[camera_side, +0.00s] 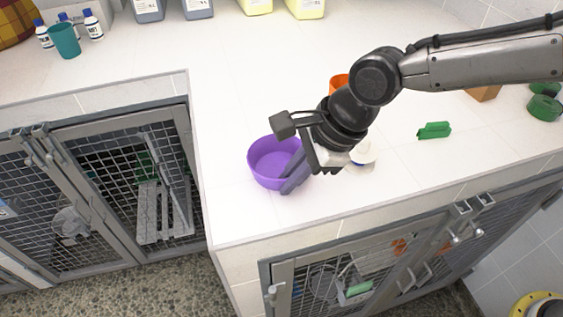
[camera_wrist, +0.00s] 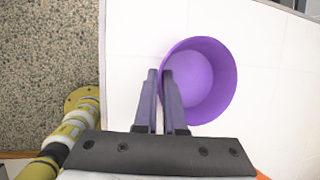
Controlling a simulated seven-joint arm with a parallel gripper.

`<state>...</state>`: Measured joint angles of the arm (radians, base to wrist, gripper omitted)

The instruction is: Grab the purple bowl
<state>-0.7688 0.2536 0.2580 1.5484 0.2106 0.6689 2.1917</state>
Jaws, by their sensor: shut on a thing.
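The purple bowl (camera_side: 268,162) stands upright on the white counter, near the counter's inner corner. It also shows in the wrist view (camera_wrist: 215,85), where its inside looks empty. My gripper (camera_side: 291,180) is at the bowl's right side in the side view. In the wrist view my gripper (camera_wrist: 160,78) has its two fingers close together at the bowl's near left rim, shut on the bowl's wall. The side view does not show whether the bowl is clear of the counter.
A white and blue thing (camera_side: 363,153) is partly hidden behind my gripper. An orange cup (camera_side: 338,82) and a green clip-like thing (camera_side: 434,130) stand farther right. A teal cup (camera_side: 65,41) and bottles are at the back left. The counter (camera_side: 225,90) behind the bowl is clear.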

